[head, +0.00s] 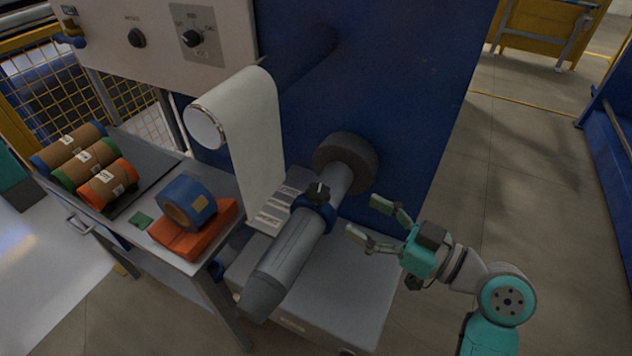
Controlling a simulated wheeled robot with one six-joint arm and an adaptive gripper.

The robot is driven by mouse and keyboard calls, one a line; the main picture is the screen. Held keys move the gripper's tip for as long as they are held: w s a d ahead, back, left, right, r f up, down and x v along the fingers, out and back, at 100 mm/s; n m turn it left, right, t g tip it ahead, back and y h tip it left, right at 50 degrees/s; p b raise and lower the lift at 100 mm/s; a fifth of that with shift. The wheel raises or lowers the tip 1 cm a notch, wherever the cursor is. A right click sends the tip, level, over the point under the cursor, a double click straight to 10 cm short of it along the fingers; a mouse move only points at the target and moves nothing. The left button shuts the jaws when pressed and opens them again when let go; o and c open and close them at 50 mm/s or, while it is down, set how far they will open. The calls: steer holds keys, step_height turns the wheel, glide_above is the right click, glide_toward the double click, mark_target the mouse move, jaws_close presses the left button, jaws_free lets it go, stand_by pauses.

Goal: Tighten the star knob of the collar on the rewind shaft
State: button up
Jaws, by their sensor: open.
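The rewind shaft (289,251) is a grey cylinder sticking out from the blue machine panel toward the lower left. A blue collar (328,213) sits around it, near the dark round flange (347,153). The black star knob (318,190) is on the upper side of the collar, with a light mark on top. My gripper (364,219) is open and empty, to the right of the collar and shaft and apart from them. Its two fingers point left toward the shaft. Whether the knob is loose cannot be told.
A white web (252,130) hangs from a roller (205,127) left of the shaft. A side cart (150,175) holds several cored rolls, a blue tape roll (187,201) and orange cloth (196,232). A grey box (345,290) lies below the shaft. The floor at right is clear.

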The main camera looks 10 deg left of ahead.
mark_target(326, 196)
steer(key=x, duration=1)
steer(key=shift+w+a, duration=0.15)
steer(key=shift+a, duration=0.1)
